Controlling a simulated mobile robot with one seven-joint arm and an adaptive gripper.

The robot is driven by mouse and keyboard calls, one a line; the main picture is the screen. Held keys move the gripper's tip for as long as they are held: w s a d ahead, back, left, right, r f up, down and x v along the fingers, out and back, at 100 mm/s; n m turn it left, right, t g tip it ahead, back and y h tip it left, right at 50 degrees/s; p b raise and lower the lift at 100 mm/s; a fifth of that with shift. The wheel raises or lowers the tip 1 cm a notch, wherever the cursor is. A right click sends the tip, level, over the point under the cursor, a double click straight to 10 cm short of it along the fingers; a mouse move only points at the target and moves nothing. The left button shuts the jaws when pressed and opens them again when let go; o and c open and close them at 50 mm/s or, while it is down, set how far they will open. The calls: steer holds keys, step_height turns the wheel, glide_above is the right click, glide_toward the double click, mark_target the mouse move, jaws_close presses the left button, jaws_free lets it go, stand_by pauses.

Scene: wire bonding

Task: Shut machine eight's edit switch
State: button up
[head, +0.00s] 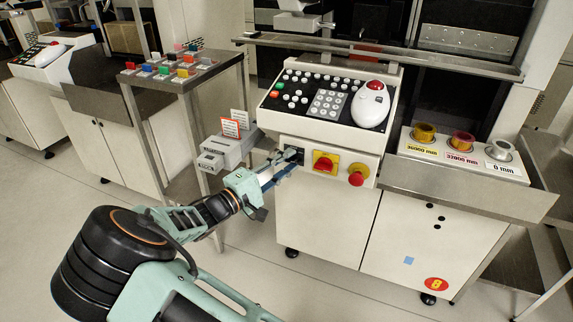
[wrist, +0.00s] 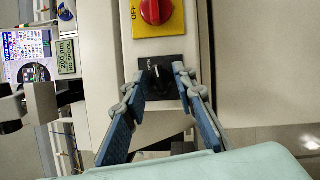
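Machine eight (head: 318,220) is a white cabinet with a red oval 8 plate (head: 436,284) low on its door. A small black rotary switch (wrist: 160,77), which I take for the edit switch, sits on a black plate below a red knob on a yellow OFF plate in the wrist view. My gripper (wrist: 160,82) is open, with one blue-padded finger on each side of the switch. The fingers look apart from the knob, though contact is hard to tell. In the head view my gripper (head: 292,160) is at the front panel and partly hides the switch.
A red knob on a yellow plate (head: 325,162) and a red stop button (head: 356,175) are to the right. A grey box (head: 222,152) with upright cards stands left of my gripper. A side table (head: 180,82) with coloured blocks stands further left.

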steer(key=shift+c, duration=0.2)
jaws_close()
steer(key=shift+n+p, duration=0.45)
steer(key=shift+n, duration=0.05)
steer(key=shift+n+t+p, duration=0.6)
steer(key=shift+n+p, duration=0.15)
steer(key=shift+n, duration=0.35)
steer(key=n+t+p, duration=0.2)
steer(key=n+p, duration=0.1)
steer(key=n, duration=0.2)
steer(key=shift+d, duration=0.1)
steer(key=n+t+y+p, duration=0.1)
steer(key=n, duration=0.1)
steer(key=n+t+y+p, duration=0.1)
steer(key=n, duration=0.2)
steer(key=n+p, duration=0.1)
steer(key=n, duration=0.1)
steer(key=shift+d+f+n+t+y+p, duration=0.15)
steer(key=shift+n+t+y+p, duration=0.25)
steer(key=shift+s+f+n+t+y+p, duration=0.1)
steer(key=shift+n+t+y+p, duration=0.15)
steer(key=shift+n+y+p, duration=0.6)
steer(key=shift+n+t+y+p, duration=0.2)
steer(key=shift+n+t+y, duration=0.05)
steer(key=shift+n, duration=1.2)
